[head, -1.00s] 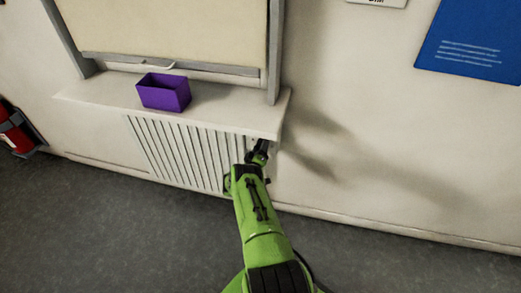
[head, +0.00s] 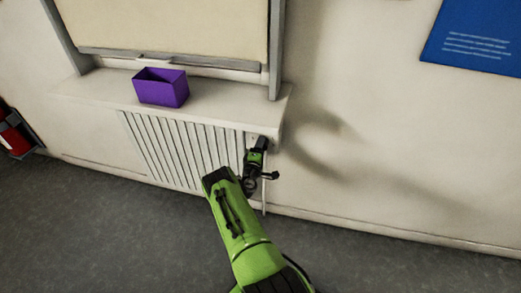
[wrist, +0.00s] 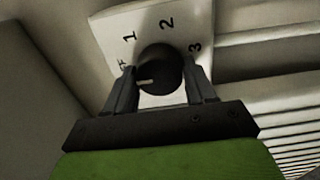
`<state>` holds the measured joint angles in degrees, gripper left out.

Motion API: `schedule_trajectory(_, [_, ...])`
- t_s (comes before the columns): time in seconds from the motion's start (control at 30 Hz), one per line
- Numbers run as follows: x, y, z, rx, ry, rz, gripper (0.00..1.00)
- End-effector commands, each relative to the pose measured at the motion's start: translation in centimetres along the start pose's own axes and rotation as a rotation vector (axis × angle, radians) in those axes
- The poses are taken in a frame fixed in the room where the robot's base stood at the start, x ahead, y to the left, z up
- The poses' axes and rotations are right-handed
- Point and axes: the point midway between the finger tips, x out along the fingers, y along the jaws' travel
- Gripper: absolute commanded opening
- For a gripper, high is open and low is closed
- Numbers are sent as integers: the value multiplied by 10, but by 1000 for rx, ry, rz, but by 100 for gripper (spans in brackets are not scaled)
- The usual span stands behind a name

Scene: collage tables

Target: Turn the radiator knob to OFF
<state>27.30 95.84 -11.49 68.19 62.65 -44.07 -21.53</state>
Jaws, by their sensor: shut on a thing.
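The radiator knob (wrist: 163,64) is a round black dial with a white pointer mark, on a white plate (wrist: 112,24) printed 1, 2 and 3. Part of the OFF label shows at the plate's left, partly hidden by a finger. The pointer mark faces left, toward the left finger near that label. My gripper (wrist: 165,84) has one finger on each side of the knob and is shut on it. In the head view my gripper (head: 262,143) is at the right end of the radiator (head: 172,150), under the sill, and hides the knob.
A purple open box (head: 162,90) stands on the window sill (head: 220,103) above the radiator. A fire extinguisher (head: 14,135) is at the far left wall. A blue poster (head: 475,40) hangs at the right. The floor (head: 100,230) in front is clear.

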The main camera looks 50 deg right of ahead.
Motion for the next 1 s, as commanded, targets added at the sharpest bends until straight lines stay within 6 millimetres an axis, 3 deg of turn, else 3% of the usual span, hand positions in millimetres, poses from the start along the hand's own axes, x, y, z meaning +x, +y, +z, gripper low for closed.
schedule_trajectory(0.5, [0,-2,2,-24,-5,-5,25])
schedule_trajectory(0.53, [0,-2,2,-23,-5,-5,56])
schedule_trajectory(0.67, [0,-2,2,-22,-4,-4,76])
schedule_trajectory(1.0, [-4,-1,0,-20,-1,-4,80])
